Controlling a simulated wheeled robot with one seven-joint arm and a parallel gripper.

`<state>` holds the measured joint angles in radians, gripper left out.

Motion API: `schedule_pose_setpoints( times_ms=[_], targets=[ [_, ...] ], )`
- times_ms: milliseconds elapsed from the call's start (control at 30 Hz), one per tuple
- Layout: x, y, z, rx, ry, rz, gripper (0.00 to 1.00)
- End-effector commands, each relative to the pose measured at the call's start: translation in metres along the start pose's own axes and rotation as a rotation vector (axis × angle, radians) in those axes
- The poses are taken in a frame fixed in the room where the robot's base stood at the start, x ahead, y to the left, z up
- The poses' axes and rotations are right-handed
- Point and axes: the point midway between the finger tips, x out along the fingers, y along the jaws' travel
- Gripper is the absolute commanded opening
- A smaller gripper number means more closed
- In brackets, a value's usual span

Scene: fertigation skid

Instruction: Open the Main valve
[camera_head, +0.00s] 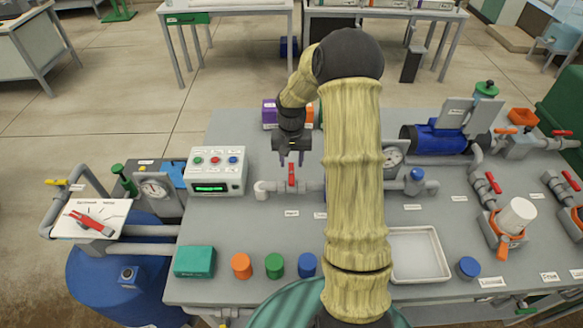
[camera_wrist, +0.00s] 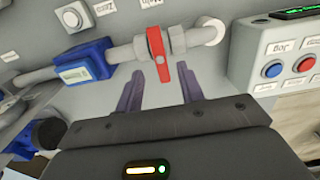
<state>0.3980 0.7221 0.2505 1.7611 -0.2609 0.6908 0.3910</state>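The valve with the red lever (camera_head: 291,175) sits on a grey pipe (camera_head: 266,187) behind a small label that looks like "Main". In the wrist view the red lever (camera_wrist: 158,55) lies across the pipe (camera_wrist: 122,52), its free end pointing toward my gripper. My gripper (camera_head: 292,157) is pointed down just behind the lever. In the wrist view my gripper (camera_wrist: 159,76) is open, one dark finger on each side of the lever's free end, with visible gaps. I see no contact, and cannot tell whether the fingertips are level with the lever.
A control box (camera_head: 216,171) with coloured buttons stands left of the valve. A blue flow meter (camera_wrist: 87,64) sits on the same pipe. A purple box (camera_head: 270,112) is behind my gripper. Coloured caps and a white tray (camera_head: 419,255) lie at the front. My arm hides the bench's middle.

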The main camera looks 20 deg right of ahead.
Motion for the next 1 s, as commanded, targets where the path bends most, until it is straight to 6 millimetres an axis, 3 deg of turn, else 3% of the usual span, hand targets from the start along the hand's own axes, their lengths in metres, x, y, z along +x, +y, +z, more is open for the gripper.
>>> schedule_pose_setpoints(
  times_ms=[233,600,800,1000],
  targets=[
    [0.037,0.000,0.001,0.000,-0.003,0.000,0.38],
    [0.044,0.000,0.000,0.000,0.000,0.000,0.38],
    [0.044,0.000,0.000,0.000,0.000,0.000,0.01],
    [0.044,0.000,0.000,-0.003,0.000,0.000,0.00]
  ],
)
